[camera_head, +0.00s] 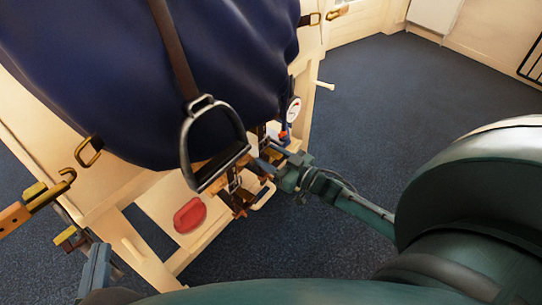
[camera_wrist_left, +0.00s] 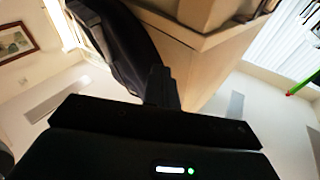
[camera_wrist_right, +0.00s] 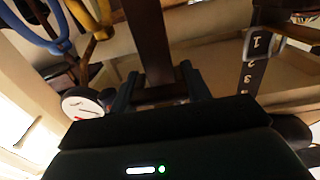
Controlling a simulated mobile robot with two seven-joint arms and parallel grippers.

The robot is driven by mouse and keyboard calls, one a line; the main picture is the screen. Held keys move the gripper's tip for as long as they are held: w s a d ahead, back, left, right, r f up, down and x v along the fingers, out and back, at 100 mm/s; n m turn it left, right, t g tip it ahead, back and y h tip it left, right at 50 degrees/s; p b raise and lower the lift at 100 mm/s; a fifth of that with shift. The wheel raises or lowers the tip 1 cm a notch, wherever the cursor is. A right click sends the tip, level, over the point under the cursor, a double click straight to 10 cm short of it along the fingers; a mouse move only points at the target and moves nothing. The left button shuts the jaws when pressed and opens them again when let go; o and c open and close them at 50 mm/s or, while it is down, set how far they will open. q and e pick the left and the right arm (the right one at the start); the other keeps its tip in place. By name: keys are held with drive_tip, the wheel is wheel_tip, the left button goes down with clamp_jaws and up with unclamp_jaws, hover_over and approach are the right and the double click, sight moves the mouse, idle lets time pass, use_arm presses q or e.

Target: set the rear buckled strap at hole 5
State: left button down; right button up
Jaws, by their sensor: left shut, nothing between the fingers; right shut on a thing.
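My right gripper (camera_head: 277,168) is at the straps hanging below the blue saddle (camera_head: 215,60). In the right wrist view its fingers (camera_wrist_right: 160,88) are shut on a brown strap (camera_wrist_right: 147,35). Another dark strap (camera_wrist_right: 257,62), marked 1, 2 and 3, hangs to the right with a metal buckle piece (camera_wrist_right: 258,44). In the head view a numbered strap (camera_head: 234,180) hangs behind the stirrup. I cannot tell which strap is the rear one, and hole 5 is not readable. My left gripper (camera_head: 97,266) is shut and empty, low at the left; its fingers (camera_wrist_left: 162,88) show together in the left wrist view.
A metal stirrup (camera_head: 186,150) hangs in front of the straps. A red oval object (camera_head: 190,215) lies on the wooden stand's shelf (camera_head: 160,205). A white dial (camera_head: 293,109) hangs at the stand's right. Blue carpet (camera_head: 390,100) is clear at the right.

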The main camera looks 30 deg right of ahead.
sight(265, 140)
wheel_tip(265, 140, up, 5)
drive_tip(key=p, duration=0.3)
drive_tip(key=shift+f+p, duration=0.1)
drive_tip(key=shift+p, duration=0.25)
drive_tip(key=shift+r+p, duration=0.35)
drive_tip(key=shift+p, duration=0.05)
use_arm(q)
drive_tip(key=shift+a+g+y, duration=0.7)
drive_tip(key=shift+a+y, duration=0.1)
drive_tip(key=shift+y, duration=0.4)
use_arm(e)
drive_tip(key=o, duration=1.4)
use_arm(q)
drive_tip(key=g+p, duration=0.1)
drive_tip(key=a+n+g+y+p, duration=0.1)
drive_tip(key=p, duration=0.1)
drive_tip(key=shift+s, duration=0.2)
use_arm(e)
drive_tip(key=v, duration=1.3)
drive_tip(key=shift+s, duration=0.15)
drive_tip(key=shift+r, duration=0.1)
